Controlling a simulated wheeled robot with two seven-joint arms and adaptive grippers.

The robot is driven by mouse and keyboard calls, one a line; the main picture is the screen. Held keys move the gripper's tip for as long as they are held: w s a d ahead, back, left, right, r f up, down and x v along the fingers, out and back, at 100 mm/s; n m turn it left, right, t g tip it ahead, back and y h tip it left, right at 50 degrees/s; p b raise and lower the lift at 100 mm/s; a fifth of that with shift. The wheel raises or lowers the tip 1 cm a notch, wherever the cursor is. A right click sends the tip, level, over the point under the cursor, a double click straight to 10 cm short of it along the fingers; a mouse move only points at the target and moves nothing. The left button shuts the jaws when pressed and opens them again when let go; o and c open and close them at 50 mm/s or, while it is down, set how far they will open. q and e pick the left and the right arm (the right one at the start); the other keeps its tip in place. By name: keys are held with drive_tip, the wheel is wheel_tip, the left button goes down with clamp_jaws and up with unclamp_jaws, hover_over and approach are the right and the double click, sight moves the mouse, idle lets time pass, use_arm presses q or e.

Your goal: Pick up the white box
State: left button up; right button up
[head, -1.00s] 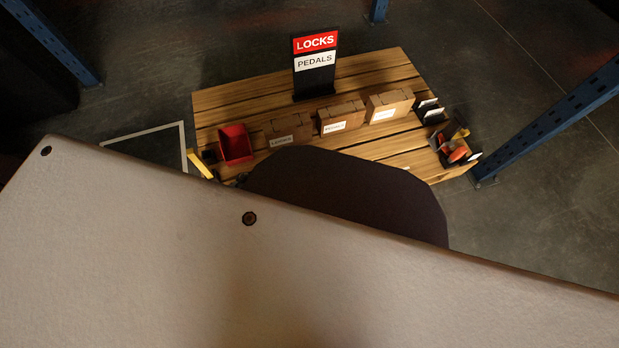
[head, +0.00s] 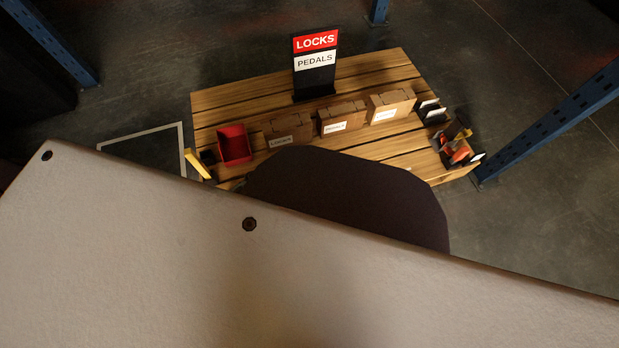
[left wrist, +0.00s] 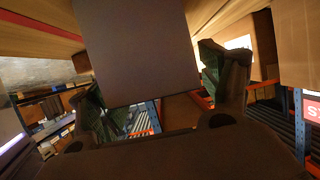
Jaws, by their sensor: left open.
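I cannot make out a box that is clearly white. In the left wrist view my left gripper (left wrist: 152,76) is open, with one dark greenish finger on each side. A plain flat-faced grey-brown panel (left wrist: 138,45) shows between the fingers. It looks like the side of a box in shadow, but I cannot tell whether it is the white box or whether the fingers touch it. In the head view a large pale surface with two dark bolts fills the lower half and hides both grippers.
A slatted wooden table (head: 235,98) holds a LOCKS/PEDALS sign (head: 315,65), a red bin (head: 235,144) and several brown boxes with white labels (head: 343,117). Small parts (head: 456,145) lie at its right end. A blue post (head: 550,125) stands at right. A dark rounded shape covers the table's front.

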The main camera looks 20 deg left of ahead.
use_arm(q)
drive_tip(key=shift+c, duration=0.4)
drive_tip(key=c, duration=1)
drive_tip(key=shift+c, duration=0.7)
drive_tip(key=shift+r, duration=0.15)
